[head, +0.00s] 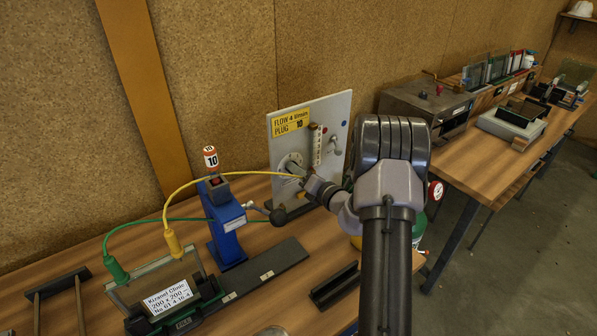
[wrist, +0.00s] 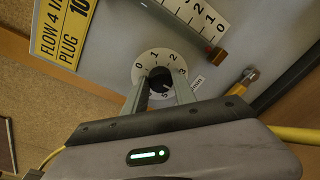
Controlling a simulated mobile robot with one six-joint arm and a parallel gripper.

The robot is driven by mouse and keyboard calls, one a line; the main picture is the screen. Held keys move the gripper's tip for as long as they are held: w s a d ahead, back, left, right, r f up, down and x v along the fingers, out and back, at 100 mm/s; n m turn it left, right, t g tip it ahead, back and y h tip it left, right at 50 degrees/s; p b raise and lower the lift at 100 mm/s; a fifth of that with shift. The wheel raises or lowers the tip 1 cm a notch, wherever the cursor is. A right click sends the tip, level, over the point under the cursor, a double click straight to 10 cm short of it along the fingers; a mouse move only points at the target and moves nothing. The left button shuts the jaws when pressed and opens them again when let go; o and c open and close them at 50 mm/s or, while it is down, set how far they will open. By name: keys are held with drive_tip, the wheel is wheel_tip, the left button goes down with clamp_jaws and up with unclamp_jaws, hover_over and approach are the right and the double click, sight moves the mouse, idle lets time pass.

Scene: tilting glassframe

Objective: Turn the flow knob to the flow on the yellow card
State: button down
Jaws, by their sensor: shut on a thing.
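The flow knob (wrist: 160,77) is a small black knob on a round white dial (wrist: 147,58) on the grey panel. My gripper (wrist: 159,88) has one finger on each side of the knob and is shut on it. The dial figures 0, 1, 2 and 3 show around the knob; the lower part is partly hidden by the fingers. I cannot read the knob's pointer. The yellow card (head: 290,123) on the panel's upper left reads FLOW 4 l/min, PLUG 10. In the head view my gripper (head: 303,182) is at the panel's lower left, and it hides much of the knob.
A yellow hose (head: 212,176) runs close to my gripper. A blue stand (head: 226,222) and a glass frame (head: 160,285) stand on the bench to the left.

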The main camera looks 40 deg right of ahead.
drive_tip(key=c, duration=1)
unclamp_jaws()
drive_tip(key=s, duration=0.5)
drive_tip(key=s+r+p, duration=0.1)
drive_tip(key=s, duration=1.1)
drive_tip(key=shift+s+r, duration=0.2)
drive_tip(key=shift+r, duration=0.1)
